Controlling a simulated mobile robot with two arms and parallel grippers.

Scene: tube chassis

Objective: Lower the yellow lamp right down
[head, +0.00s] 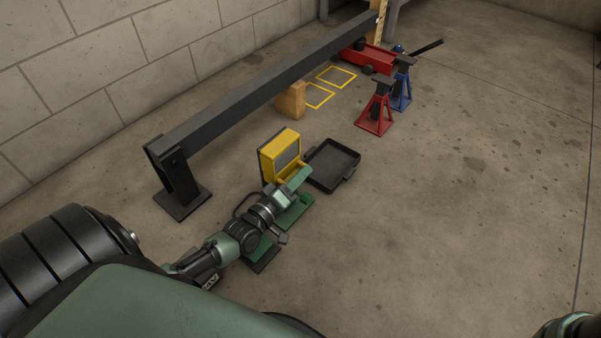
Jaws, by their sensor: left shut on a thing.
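The yellow lamp (281,150) is a boxy yellow work light with a grey panel, near the middle of the head view. It looks upright, beside the black tray. My left gripper (296,179) is at the lamp's near lower side and is shut on it. The exact grip is partly hidden by the gripper's green and black parts. I cannot tell whether the lamp's underside touches the floor. My right gripper is out of view.
A black tray (326,183) lies right of the lamp. A long dark beam (255,88) runs behind, with a wooden block (291,101) under it. Red (374,117) and blue (402,88) stands and a red jack (367,58) are farther back. The right floor is clear.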

